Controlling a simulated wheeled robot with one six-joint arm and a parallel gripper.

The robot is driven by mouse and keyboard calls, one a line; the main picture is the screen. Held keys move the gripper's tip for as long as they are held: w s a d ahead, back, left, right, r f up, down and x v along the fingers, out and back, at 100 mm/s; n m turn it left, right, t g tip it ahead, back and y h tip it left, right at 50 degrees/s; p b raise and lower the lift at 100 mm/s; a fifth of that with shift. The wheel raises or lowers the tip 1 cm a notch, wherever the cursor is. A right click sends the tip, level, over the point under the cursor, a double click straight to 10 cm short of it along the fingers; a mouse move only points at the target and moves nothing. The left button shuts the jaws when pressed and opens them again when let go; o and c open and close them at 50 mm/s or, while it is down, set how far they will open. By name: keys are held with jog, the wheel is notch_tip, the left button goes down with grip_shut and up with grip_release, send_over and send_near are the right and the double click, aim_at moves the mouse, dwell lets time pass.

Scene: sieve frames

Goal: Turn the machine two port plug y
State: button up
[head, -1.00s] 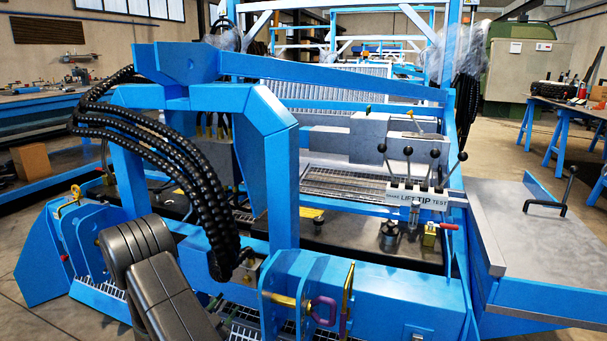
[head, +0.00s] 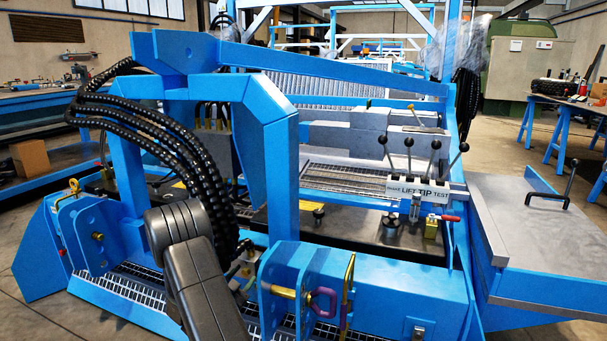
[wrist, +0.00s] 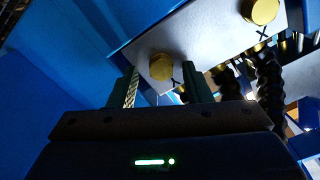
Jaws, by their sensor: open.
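In the wrist view, a round yellow plug (wrist: 161,67) sits on a pale plate with a dark letter mark beside it. My gripper (wrist: 158,76) is open, its two dark fingers on either side of this plug. I cannot tell whether they touch it. A second yellow plug (wrist: 262,11) sits further right on the plate, also with a dark mark. In the head view my grey arm reaches up toward the machine (head: 395,285), and my gripper is hidden.
Black hoses (head: 150,135) hang from the blue frame (head: 282,165) by my arm, and dark ribbed hoses (wrist: 268,85) show in the wrist view. A blue wall (wrist: 40,100) lies close on the left there. A lever block (head: 425,190) stands on the right.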

jog(key=n+p, duration=0.2)
jog(key=n, duration=0.1)
jog(key=n+p, duration=0.1)
jog(key=n, duration=0.1)
jog(key=shift+a+r, duration=0.15)
jog(key=shift+r, duration=0.15)
jog(key=n+p, duration=0.5)
jog(key=n, duration=0.1)
jog(key=shift+a, duration=0.1)
jog(key=p+v, duration=0.2)
jog(key=v, duration=0.8)
jog(key=shift+s+f+n, duration=0.2)
jog(key=shift+s+n, duration=0.1)
